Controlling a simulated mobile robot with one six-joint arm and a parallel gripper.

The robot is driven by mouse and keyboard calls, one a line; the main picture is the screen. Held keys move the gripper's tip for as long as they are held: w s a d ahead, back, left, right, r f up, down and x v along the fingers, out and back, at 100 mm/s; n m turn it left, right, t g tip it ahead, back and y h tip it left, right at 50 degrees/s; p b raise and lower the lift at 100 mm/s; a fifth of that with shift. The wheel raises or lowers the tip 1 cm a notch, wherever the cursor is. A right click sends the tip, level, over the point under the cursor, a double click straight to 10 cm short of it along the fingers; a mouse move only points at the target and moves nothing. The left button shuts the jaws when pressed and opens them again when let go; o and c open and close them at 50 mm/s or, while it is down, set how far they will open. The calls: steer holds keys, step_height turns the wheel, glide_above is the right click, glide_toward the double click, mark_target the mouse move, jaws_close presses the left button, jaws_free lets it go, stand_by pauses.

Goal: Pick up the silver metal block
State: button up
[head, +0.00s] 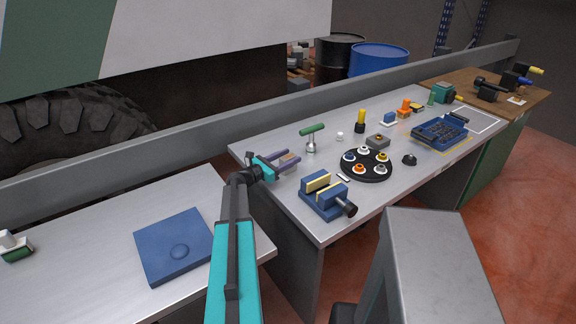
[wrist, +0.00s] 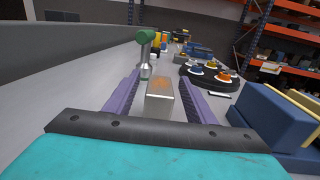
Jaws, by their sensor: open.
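The silver metal block (wrist: 160,104) stands on the grey bench, with a brownish patch on its top. In the wrist view it sits between the two purple fingers of my gripper (wrist: 159,82). The fingers are open, one on each side, and a narrow gap shows beside the block. In the head view my gripper (head: 294,160) is low over the near left end of the bench, and its fingers partly hide the block there.
A green-handled tool (head: 312,138) stands just beyond the fingers. A blue vise (head: 322,203) is to the right, near the front edge. A round black tray (head: 366,178) with several coloured pieces lies farther right. A raised grey rail (head: 200,155) runs along the back.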

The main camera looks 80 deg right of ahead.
mark_target(288, 156)
jaws_close()
steer(key=shift+r, duration=0.2)
stand_by(0.3)
steer(key=shift+r+b, duration=0.65)
steer(key=shift+r, duration=0.1)
steer(key=shift+r+b, duration=0.45)
steer(key=shift+r, duration=0.4)
steer(key=b+v, duration=0.5)
steer(key=v, duration=1.3)
